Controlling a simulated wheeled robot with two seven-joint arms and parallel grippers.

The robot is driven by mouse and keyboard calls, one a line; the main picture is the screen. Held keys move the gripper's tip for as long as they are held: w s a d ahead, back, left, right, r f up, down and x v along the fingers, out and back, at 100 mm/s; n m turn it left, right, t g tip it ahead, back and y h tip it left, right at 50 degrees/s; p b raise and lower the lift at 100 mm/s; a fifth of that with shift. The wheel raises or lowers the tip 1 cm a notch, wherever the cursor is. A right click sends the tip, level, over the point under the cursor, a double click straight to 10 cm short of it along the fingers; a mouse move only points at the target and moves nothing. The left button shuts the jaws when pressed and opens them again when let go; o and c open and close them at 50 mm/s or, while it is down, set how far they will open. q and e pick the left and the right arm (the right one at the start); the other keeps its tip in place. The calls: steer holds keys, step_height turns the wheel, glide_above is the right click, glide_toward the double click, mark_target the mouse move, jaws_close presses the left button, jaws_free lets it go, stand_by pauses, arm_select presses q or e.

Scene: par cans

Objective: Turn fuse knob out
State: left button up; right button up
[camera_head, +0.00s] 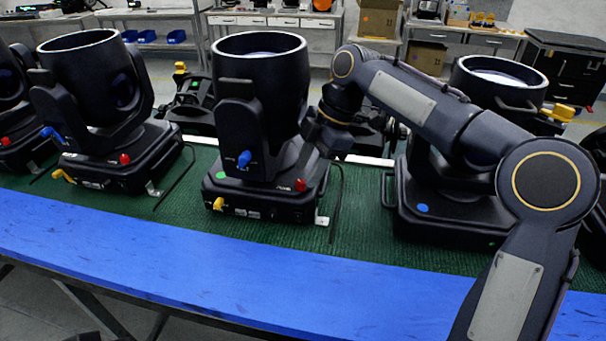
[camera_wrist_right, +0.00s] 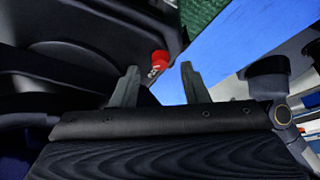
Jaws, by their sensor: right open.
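The middle par can (camera_head: 258,85) stands upright on its black base (camera_head: 260,200) on the green mat. A red knob (camera_head: 300,185), which I take as the fuse knob, sits on the right of the base's front face. In the right wrist view the red knob (camera_wrist_right: 160,58) lies ahead of and between the fingertips. My right gripper (camera_wrist_right: 160,76) is open, with nothing between its fingers. In the head view my right arm reaches in from the right, its wrist beside the can above the knob. My left gripper is not in view.
Similar par cans stand left (camera_head: 90,80) and right (camera_head: 497,85), close by. The blue table edge (camera_head: 200,265) in front is clear.

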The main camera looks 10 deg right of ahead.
mark_target(301, 185)
steer(key=shift+x, duration=1.1)
steer(key=shift+c, duration=0.2)
jaws_close()
